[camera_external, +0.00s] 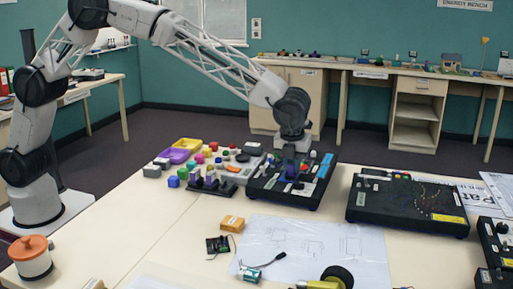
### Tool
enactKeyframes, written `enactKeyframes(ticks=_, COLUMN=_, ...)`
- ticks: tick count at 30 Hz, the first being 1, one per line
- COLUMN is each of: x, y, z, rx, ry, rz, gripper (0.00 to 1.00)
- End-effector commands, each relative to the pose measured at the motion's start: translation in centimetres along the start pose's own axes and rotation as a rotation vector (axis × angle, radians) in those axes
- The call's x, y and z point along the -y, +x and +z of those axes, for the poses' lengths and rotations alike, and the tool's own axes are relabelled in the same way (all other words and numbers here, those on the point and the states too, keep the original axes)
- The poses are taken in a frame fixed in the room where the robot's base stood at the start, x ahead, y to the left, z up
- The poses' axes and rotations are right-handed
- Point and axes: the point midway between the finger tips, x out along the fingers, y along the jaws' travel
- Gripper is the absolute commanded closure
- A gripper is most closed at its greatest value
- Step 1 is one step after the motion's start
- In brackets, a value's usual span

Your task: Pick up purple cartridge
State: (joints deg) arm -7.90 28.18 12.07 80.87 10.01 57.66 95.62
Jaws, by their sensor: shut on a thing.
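My gripper (292,162) points down over the black kit case (268,193) near the middle of the table. Its jaws are shut on a small dark purple piece, the purple cartridge (290,171), which shows just under the white fingers. The cartridge is tiny in this view and partly hidden by the fingers. I cannot tell whether it is clear of the case or still touching it.
Light blue pieces (323,171) lie in the same case. Left of it are a dark rack (212,187), several coloured blocks, a purple tray (173,156) and a yellow tray (187,144). A black board (408,203) stands right; a paper sheet (320,241) lies in front.

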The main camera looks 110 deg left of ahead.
Motion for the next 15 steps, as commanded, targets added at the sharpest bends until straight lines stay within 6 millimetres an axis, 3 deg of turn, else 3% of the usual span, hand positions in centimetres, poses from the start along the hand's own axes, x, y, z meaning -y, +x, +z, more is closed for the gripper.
enactKeyframes(ticks=15, x=-0.5, y=-3.6, z=0.4, rx=0.0, ry=0.0, rz=0.0, gripper=1.0)
